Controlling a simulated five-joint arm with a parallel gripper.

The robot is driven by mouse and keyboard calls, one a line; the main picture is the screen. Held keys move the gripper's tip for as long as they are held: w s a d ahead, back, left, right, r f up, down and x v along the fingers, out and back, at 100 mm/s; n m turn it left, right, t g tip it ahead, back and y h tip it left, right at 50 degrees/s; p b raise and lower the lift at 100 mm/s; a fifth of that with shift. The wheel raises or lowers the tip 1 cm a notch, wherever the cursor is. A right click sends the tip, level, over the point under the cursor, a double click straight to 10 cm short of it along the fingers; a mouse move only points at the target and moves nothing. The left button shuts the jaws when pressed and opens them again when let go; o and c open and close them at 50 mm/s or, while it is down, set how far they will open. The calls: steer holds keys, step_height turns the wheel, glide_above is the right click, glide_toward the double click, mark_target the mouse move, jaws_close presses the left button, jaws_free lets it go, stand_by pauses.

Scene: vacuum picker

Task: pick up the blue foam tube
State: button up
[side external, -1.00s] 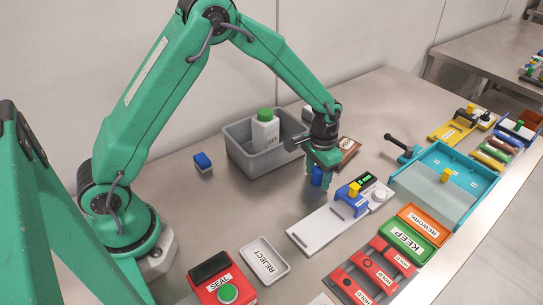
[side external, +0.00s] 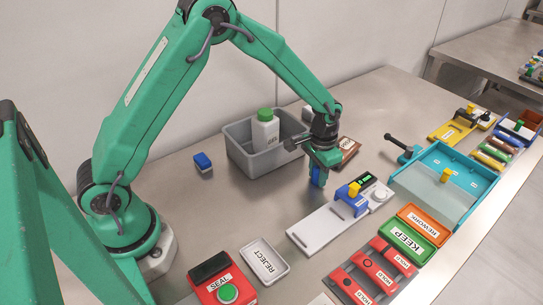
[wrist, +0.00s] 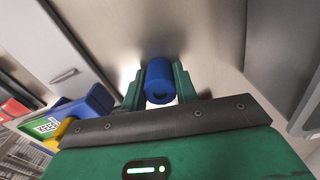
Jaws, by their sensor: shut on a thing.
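The blue foam tube (side external: 318,178) is upright between the fingers of my gripper (side external: 319,181), low over the bare steel table. In the wrist view the tube (wrist: 160,80) shows its round end and sits between the two green fingers (wrist: 161,84), one on each side. My gripper is shut on it. In the side view the fingers partly hide the tube, and I cannot tell whether its lower end touches the table.
A grey bin (side external: 240,151) with a white green-capped bottle (side external: 265,131) stands behind left. A white fixture (side external: 318,229) with a blue clamp (side external: 350,200) is close in front. The REJECT tray (side external: 265,261) and red SEAL box (side external: 222,284) are nearer. Bare table lies left of my gripper.

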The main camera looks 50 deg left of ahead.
steer(key=shift+r, duration=0.1)
steer(key=shift+r, duration=0.5)
steer(key=r, duration=0.3)
steer(key=shift+s+d+r, duration=0.1)
steer(key=shift+d, duration=0.1)
steer(key=s+d+r, duration=0.6)
steer(key=s+d, duration=0.1)
steer(key=d, duration=0.1)
steer(key=shift+s+d+r, duration=0.15)
steer(key=shift+d+r, duration=0.1)
steer(key=shift+r, duration=0.05)
steer(key=shift+w, duration=0.2)
